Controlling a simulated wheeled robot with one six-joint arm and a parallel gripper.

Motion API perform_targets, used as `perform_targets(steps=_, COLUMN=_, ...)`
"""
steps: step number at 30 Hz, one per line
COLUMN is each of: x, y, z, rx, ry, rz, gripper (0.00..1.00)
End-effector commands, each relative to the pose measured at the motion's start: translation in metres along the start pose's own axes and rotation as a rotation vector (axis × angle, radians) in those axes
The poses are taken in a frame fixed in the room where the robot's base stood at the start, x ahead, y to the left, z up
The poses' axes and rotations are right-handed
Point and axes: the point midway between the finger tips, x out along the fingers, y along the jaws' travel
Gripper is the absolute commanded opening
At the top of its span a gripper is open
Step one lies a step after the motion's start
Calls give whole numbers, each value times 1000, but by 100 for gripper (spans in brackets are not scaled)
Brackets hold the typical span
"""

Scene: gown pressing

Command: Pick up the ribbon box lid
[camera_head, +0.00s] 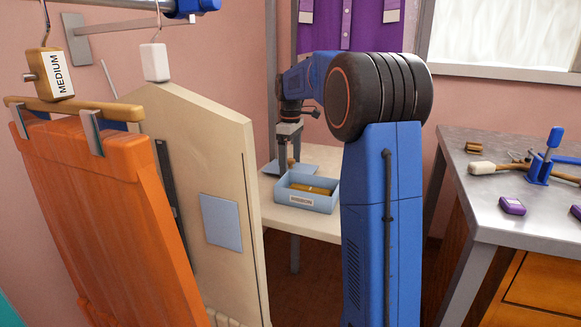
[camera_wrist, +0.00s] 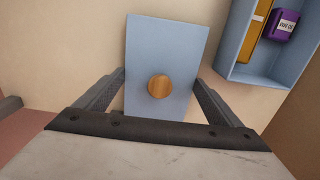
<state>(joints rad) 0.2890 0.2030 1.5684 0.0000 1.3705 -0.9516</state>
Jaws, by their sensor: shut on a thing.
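The ribbon box lid (camera_wrist: 165,48) is a flat blue-grey panel with a round wooden knob (camera_wrist: 159,87). In the wrist view it lies between the fingers of my gripper (camera_wrist: 160,80), which meet its two long side edges. My gripper is shut on the lid. In the head view my gripper (camera_head: 287,162) points down at the lid (camera_head: 300,170), just behind the ribbon box (camera_head: 318,202). Whether the lid touches the table cannot be told. The open blue box holds a yellow-brown item and, in the wrist view, a purple labelled item (camera_wrist: 284,24).
The box stands on a pale table (camera_head: 330,158). A grey worktop (camera_head: 480,185) with small tools and purple items stands at the right. A purple shirt (camera_head: 348,25) hangs behind.

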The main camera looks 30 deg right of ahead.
Motion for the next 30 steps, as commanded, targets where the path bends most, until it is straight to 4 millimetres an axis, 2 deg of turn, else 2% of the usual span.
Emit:
perform_targets(steps=15, x=-60, y=0, z=0, rx=0, ry=1, rz=1, gripper=67)
perform_targets(steps=23, x=-60, y=-30, z=0, rx=-2, ry=0, rz=0, gripper=67)
perform_targets(steps=30, x=-61, y=-69, z=0, rx=-3, ry=1, rz=1, gripper=67)
